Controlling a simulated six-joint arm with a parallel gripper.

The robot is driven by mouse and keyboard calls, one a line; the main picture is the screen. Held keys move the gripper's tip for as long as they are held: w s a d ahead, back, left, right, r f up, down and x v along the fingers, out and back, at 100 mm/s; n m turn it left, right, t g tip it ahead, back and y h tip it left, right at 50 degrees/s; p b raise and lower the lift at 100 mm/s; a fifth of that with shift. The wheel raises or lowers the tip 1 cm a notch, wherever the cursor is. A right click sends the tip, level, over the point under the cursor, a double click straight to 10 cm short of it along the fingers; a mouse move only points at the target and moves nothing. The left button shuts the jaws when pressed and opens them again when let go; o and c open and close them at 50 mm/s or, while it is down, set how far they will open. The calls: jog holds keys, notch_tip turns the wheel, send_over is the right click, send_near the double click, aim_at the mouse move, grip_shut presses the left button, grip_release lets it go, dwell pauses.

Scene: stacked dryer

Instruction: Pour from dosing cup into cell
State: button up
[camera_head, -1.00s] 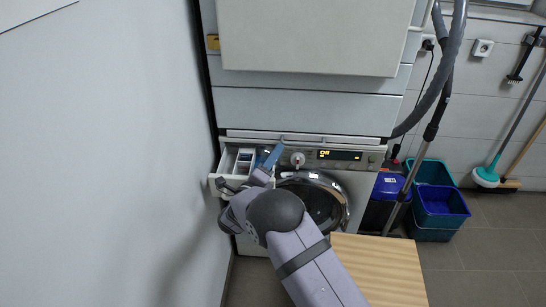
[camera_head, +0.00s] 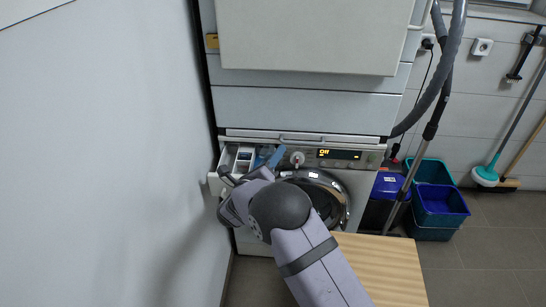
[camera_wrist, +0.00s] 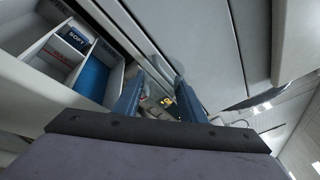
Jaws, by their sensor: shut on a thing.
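The detergent drawer (camera_head: 214,186) is pulled out at the left of the lower machine. In the wrist view it shows as a white tray (camera_wrist: 45,115) with several compartments: one with a dark SOFT label (camera_wrist: 74,39), one with red lettering (camera_wrist: 58,69), one with a blue floor (camera_wrist: 92,79). My gripper (camera_head: 270,157) is just right of the drawer, before the panel. Its blue fingers (camera_wrist: 158,103) are apart in the wrist view, right of the blue compartment. The dosing cup between them is hard to make out; its contents and tilt cannot be told.
A control panel with a lit display (camera_head: 339,154) and a round door (camera_head: 322,196) are right of my gripper. A wall (camera_head: 110,170) stands close on the left. A wooden top (camera_head: 380,270) is at the lower right.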

dwell(0.3)
jog(key=shift+a+f+m+g+y+b, duration=0.1)
jog(key=shift+m+g+y+b, duration=0.25)
jog(key=shift+m, duration=0.75)
jog(key=shift+a+f+m+b, duration=0.1)
jog(key=shift+f+m+b, duration=0.2)
jog(key=shift+m+b, duration=0.45)
jog(key=shift+a+g+y, duration=0.1)
jog(key=shift+g+y, duration=0.15)
jog(key=shift+y, duration=0.1)
jog(key=shift+f+m, duration=0.1)
jog(key=shift+m, duration=0.15)
